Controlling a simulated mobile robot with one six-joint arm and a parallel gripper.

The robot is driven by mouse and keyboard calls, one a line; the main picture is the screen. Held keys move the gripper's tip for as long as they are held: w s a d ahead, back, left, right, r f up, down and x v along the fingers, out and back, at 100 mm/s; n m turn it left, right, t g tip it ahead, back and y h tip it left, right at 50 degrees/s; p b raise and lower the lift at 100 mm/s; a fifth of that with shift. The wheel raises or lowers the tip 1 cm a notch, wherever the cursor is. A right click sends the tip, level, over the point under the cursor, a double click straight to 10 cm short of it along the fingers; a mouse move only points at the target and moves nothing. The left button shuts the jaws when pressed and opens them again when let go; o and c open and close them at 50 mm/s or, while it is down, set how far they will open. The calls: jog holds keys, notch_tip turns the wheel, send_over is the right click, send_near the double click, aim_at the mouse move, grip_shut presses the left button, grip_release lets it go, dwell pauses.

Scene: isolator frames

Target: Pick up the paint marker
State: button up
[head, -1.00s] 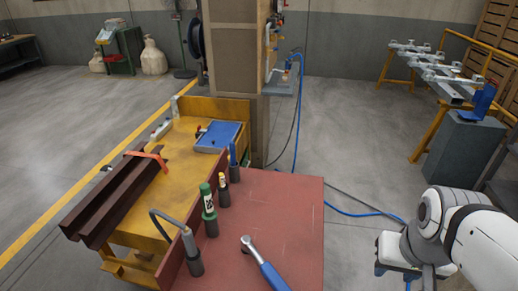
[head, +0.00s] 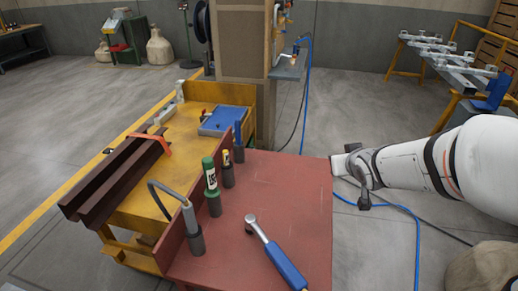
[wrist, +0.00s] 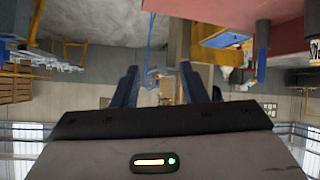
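A thick marker with a green cap and white label (head: 210,176) stands upright in a dark cup on the red tabletop (head: 262,182); it looks like the paint marker. Behind it, a slimmer black-and-yellow item (head: 227,161) stands in another cup. My gripper shows in the wrist view (wrist: 158,72) with its two dark blue fingers apart and nothing between them. In the head view, my arm reaches in from the right, its end near the tabletop's right edge, well apart from the marker. The fingers are hard to make out there.
A blue-handled ratchet (head: 275,253) lies on the red top. A grey tool with a hooked cable (head: 190,217) and a blue-handled item (head: 238,134) stand in cups along its left edge. A yellow bench (head: 185,130) adjoins on the left. A blue hose (head: 416,245) lies on the floor.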

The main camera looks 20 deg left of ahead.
jog(key=w+a+f+n+y+b, duration=0.2)
jog(key=a+f+y, duration=0.1)
jog(key=a, duration=0.4)
jog(key=w+a+f+n+y+b, duration=0.1)
jog(key=w+a+f+n+y, duration=0.15)
jog(key=a, duration=0.55)
jog(key=n+g+y+b, duration=0.3)
jog(key=n+g+y, duration=0.1)
jog(key=y, duration=0.4)
send_near(228, 162)
jog(key=x, duration=1.1)
jog(key=shift+f, duration=0.15)
grip_shut()
